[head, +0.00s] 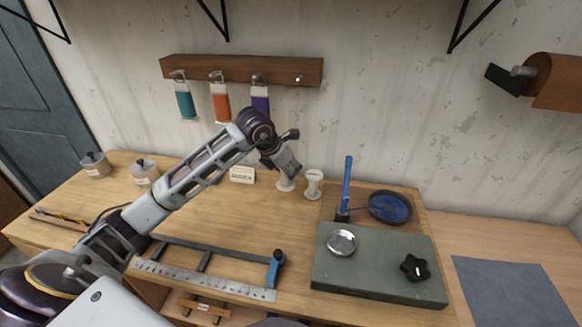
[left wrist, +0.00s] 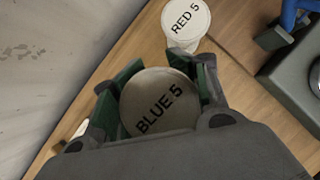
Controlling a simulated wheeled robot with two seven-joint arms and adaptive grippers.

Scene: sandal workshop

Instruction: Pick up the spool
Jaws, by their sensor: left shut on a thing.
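A white spool (head: 285,184) stands on the wooden table near the back wall. Its round top reads "BLUE 5" in the left wrist view (left wrist: 160,103). My left gripper (head: 284,170) is over this spool from above, shut on it, with its green-padded fingers (left wrist: 160,90) on either side. The gripper hides much of the spool in the head view. A second white spool (head: 314,184) stands just to the right, untouched; its top reads "RED 5" in the left wrist view (left wrist: 186,20). My right gripper is not in view.
A small label card (head: 242,175) stands left of the spools. A grey-green slab (head: 365,268), a blue upright tool (head: 347,180) and a blue round pan (head: 390,207) lie to the right. A ruler frame (head: 205,280) lies in front. A wall rack (head: 240,69) hangs above.

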